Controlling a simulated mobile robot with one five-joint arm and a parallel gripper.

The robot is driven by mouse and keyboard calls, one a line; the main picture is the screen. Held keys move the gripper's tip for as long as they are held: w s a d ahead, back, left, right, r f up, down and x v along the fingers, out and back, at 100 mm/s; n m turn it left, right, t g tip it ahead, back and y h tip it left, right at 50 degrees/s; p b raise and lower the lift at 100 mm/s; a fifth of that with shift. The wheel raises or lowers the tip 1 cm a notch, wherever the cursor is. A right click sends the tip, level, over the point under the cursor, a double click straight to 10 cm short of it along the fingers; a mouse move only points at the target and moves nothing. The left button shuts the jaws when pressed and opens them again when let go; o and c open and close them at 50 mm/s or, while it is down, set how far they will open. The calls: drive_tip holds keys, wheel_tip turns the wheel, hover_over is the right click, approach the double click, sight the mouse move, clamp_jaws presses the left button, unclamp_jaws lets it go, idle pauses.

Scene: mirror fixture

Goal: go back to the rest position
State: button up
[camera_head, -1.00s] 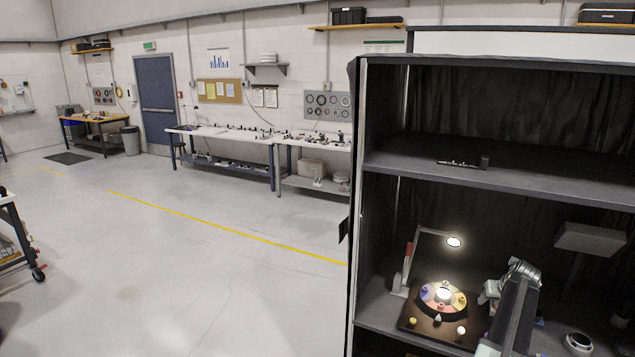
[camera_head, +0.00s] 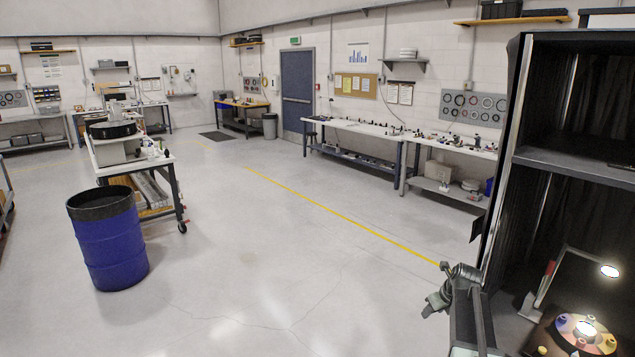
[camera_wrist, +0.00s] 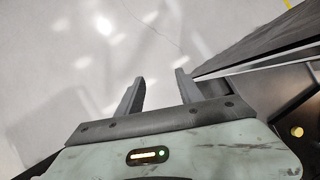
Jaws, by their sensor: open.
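My gripper (camera_wrist: 158,92) is open and empty in the wrist view. Its two grey fingers stand apart over the pale floor, with the dark edge of the cabinet close to the right finger. In the head view my gripper (camera_head: 436,303) is small, at the end of my arm, just left of the cabinet opening. The dark cabinet (camera_head: 575,168) stands at the right.
A blue barrel (camera_head: 108,240) and a wheeled cart (camera_head: 160,190) stand at the left. A long white workbench (camera_head: 360,130) runs along the back wall. A yellow line (camera_head: 330,213) crosses the floor. The floor between the barrel and the cabinet is clear.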

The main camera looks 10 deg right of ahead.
drive_tip(key=s+a+f+n+g+y+b, duration=0.1)
drive_tip(key=s+a+f+n+b, duration=0.15)
drive_tip(key=a+n, duration=0.95)
drive_tip(key=s+a+f+n+g+b, duration=0.2)
drive_tip(key=s+a+f+n, duration=0.2)
drive_tip(key=a, duration=1.5)
drive_tip(key=s+a+f+n+g+h, duration=0.1)
drive_tip(key=s+n+g, duration=0.1)
drive_tip(key=s+n, duration=0.9)
drive_tip(key=n, duration=0.6)
drive_tip(key=shift+a+f+n+g, duration=0.15)
drive_tip(key=shift+a+n+g, duration=0.15)
drive_tip(key=shift+n, duration=0.1)
